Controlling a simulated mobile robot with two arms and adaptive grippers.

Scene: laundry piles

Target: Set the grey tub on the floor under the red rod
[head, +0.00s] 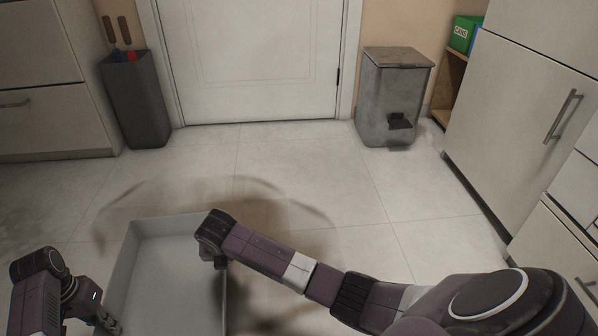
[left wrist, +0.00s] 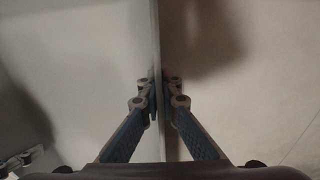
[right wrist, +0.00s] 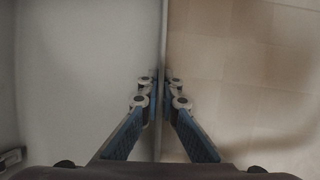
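The grey tub (head: 165,285) is a pale, open, empty box at the bottom left of the head view, cut off by the lower edge. My left gripper (head: 108,322) is shut on its left wall; the left wrist view shows the wall (left wrist: 155,50) between the fingers (left wrist: 158,100). My right gripper (head: 220,262) is shut on the right wall, and the right wrist view shows that wall (right wrist: 163,40) between the fingers (right wrist: 161,98). The tub appears held above the floor, with shadows around it. I cannot make out a red rod.
A dark tall bin (head: 137,100) with red and blue things at its top stands at the back left. A grey pedal bin (head: 393,95) stands right of the white door (head: 250,60). Cabinets (head: 515,120) line the right side. The tiled floor (head: 300,165) between is clear.

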